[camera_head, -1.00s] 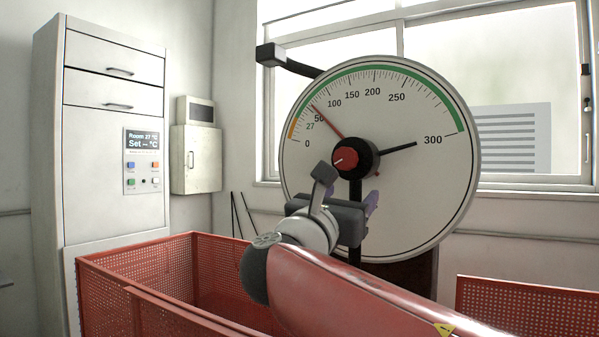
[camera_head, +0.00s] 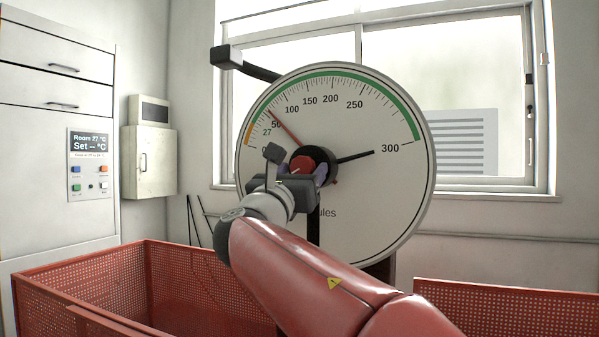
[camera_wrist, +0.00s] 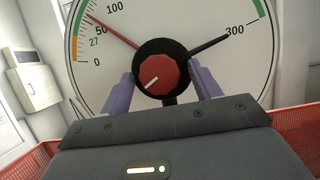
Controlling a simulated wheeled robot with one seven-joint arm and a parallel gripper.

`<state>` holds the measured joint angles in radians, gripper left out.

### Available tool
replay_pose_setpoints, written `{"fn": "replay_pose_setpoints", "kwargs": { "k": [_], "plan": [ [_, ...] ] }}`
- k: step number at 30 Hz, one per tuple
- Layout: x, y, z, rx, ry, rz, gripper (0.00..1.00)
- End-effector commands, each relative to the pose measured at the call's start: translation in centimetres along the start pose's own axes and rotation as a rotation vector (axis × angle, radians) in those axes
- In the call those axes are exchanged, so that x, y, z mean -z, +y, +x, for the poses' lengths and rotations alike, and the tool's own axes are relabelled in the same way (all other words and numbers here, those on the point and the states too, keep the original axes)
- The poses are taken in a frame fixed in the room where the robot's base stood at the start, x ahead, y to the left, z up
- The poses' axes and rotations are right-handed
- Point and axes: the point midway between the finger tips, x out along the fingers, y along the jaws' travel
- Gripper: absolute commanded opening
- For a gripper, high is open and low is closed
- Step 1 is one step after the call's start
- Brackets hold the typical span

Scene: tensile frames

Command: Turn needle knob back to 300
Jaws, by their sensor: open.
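The round white dial (camera_head: 345,215) carries a scale from 0 to 300. Its black needle (camera_head: 357,157) points at 300. A thin red needle (camera_head: 283,127) points near 50. The red knob (camera_head: 302,163) sits on a black hub at the dial's centre; the wrist view shows the knob (camera_wrist: 160,78) with a white mark slanting to its lower left. My gripper (camera_wrist: 164,92) is open, its purple fingers on the left and right of the hub, around its lower part. In the head view my gripper (camera_head: 302,174) partly covers the hub. I cannot tell whether the fingers touch it.
Red perforated barriers (camera_head: 90,280) stand at the left, and another (camera_head: 510,300) at the lower right. A dark arm (camera_head: 228,58) juts out at the dial's upper left. A cabinet with a control panel (camera_head: 90,165) stands far left.

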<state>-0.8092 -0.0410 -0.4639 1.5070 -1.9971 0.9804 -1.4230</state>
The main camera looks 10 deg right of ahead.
Motion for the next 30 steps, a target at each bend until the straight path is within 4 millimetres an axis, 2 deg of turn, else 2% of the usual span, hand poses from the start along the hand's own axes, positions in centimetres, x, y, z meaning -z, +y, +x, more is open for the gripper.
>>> {"fn": "replay_pose_setpoints", "kwargs": {
  "k": [2, 12, 22, 30],
  "plan": [
    [0.01, 0.0, -0.02, 0.0, 0.0, 0.0, 0.63],
    [0.01, -0.01, -0.04, 0.0, 0.0, 0.001, 0.19],
    [0.13, 0.12, -0.07, 0.019, 0.0, 0.046, 0.19],
    [0.21, 0.19, 0.0, 0.09, 0.0, 0.21, 0.19]
  ]
}}
